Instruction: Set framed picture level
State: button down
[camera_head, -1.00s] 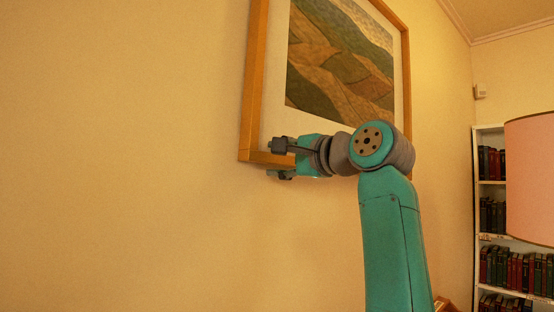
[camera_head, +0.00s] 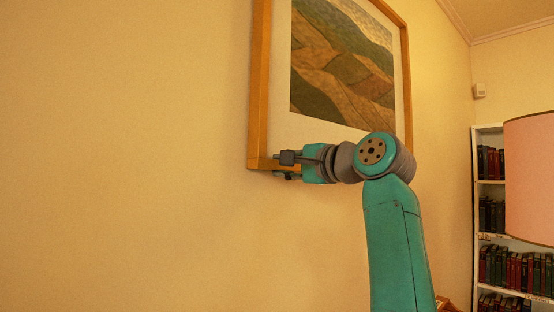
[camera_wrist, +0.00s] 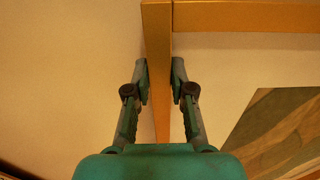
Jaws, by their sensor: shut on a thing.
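A framed picture (camera_head: 259,85) with a light wooden frame, a pale mat and a landscape of brown and green hills hangs on the wall. Its left bar leans slightly in the head view, top to the right; the slanting viewpoint makes the true tilt hard to judge. My gripper (camera_head: 283,166) is at its lower left corner, shut on the frame. In the wrist view, one finger of my gripper (camera_wrist: 161,78) lies on each side of a frame bar (camera_wrist: 160,110), close below a corner. My arm hides part of the bottom bar, and the top edge is out of view.
A pink lampshade (camera_head: 530,180) stands at the right edge, in front of a white bookshelf (camera_head: 488,222) with rows of books. A small white box (camera_head: 480,90) is on the far wall. The wall (camera_head: 120,160) left of the picture is bare.

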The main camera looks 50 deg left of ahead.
jog(key=shift+w+f, duration=0.65)
jog(key=shift+w, duration=0.35)
jog(key=c, duration=1)
grip_release()
jog(key=shift+d, duration=0.1)
jog(key=d, duration=1.1)
jog(key=shift+w+d, duration=0.2)
jog(key=shift+d, duration=0.15)
